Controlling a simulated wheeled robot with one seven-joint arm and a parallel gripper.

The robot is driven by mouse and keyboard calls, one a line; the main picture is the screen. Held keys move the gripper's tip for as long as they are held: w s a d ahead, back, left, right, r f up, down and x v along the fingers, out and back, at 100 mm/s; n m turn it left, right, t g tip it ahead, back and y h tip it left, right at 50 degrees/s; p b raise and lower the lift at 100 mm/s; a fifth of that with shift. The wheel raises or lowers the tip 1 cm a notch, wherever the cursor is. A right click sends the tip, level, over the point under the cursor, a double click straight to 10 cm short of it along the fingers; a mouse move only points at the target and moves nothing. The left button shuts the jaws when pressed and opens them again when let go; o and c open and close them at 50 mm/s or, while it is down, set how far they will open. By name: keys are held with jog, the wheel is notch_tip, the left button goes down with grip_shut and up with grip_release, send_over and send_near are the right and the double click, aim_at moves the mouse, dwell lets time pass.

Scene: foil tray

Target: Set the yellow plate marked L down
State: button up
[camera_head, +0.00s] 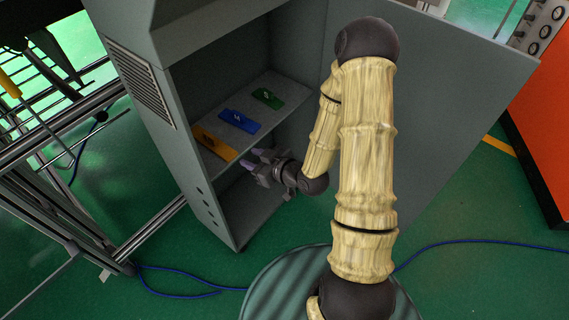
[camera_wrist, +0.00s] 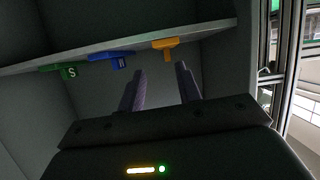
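The yellow plate (camera_head: 213,144) lies on the middle shelf of the grey cabinet, at the shelf's front left in the head view. In the wrist view the yellow plate (camera_wrist: 164,44) sticks out over the shelf edge, beyond my fingertips; I cannot read its letter. My gripper (camera_head: 255,159) is in front of the cabinet, to the right of the yellow plate and apart from it. In the wrist view my gripper (camera_wrist: 160,72) has its two fingers apart with nothing between them.
A blue plate (camera_head: 239,121) and a green plate (camera_head: 267,98), marked S in the wrist view, lie on the same shelf (camera_wrist: 210,36). The cabinet door (camera_head: 455,110) stands open at the right. A metal frame (camera_head: 60,135) stands left of the cabinet. The compartment below the shelf looks empty.

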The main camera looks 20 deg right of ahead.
jog(key=s+d+r+m+g+h, duration=0.3)
jog(key=s+d+r+g+h, duration=0.15)
jog(key=d+h, duration=0.25)
jog(key=s+r+m+g+h, duration=0.1)
jog(key=s+r+m+g, duration=0.3)
jog(key=s, duration=0.5)
jog(key=shift+d+v, duration=0.2)
jog(key=shift+v, duration=0.8)
jog(key=shift+o, duration=0.5)
